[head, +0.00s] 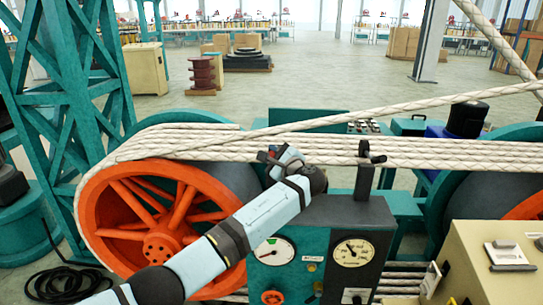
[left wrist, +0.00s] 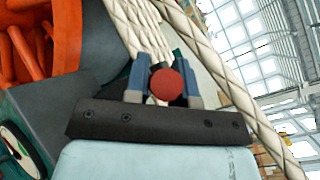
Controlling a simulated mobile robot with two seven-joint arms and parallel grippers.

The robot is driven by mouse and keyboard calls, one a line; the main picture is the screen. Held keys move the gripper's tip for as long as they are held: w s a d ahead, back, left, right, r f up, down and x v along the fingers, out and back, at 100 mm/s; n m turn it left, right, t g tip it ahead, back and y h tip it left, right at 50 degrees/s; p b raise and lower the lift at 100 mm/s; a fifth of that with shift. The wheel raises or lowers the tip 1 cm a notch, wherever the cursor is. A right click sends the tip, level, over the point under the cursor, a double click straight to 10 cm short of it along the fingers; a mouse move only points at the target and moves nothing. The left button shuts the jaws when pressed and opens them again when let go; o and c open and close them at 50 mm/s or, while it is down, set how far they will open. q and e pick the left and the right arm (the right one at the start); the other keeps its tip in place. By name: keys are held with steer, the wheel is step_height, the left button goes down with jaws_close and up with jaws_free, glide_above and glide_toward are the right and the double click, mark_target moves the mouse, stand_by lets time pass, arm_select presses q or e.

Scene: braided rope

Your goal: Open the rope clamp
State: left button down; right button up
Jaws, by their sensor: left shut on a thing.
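My left gripper (head: 278,158) is at the rope strands, above the left end of the dark gauge box. In the left wrist view its fingers (left wrist: 164,86) are shut on a round red knob (left wrist: 166,84). What the knob is fixed to is mostly hidden behind the gripper. Several pale braided rope strands (head: 440,153) run side by side past the gripper, and they also show beyond the fingers in the left wrist view (left wrist: 140,30). A dark post (head: 364,180) with a short crosspiece stands at the strands to the right. My right gripper is not in view.
An orange spoked wheel (head: 160,215) is left of my arm. The gauge box (head: 335,225) is just below the gripper. A single rope (head: 330,122) slants above the strands. A cream control box (head: 495,265) stands at front right.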

arm_select(q)
steer(key=shift+f, duration=0.1)
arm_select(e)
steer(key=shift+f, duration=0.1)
arm_select(q)
steer(key=shift+f+b, duration=0.2)
steer(key=shift+b, duration=0.2)
step_height(320, 180, down, 6)
steer(key=s+n+t+y+b, duration=0.1)
steer(key=n+y+b, duration=0.4)
steer(key=b, duration=1.1)
steer(key=shift+s+n+t, duration=0.4)
steer(key=shift+n+t, duration=0.1)
steer(key=shift+t, duration=0.3)
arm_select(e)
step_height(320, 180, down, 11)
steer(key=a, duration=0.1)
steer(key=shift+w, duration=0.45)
arm_select(q)
steer(key=c, duration=1)
jaws_free()
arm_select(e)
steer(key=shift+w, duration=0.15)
arm_select(q)
steer(key=b+v, duration=0.1)
steer(key=v, duration=1.3)
steer(key=shift+w, duration=0.1)
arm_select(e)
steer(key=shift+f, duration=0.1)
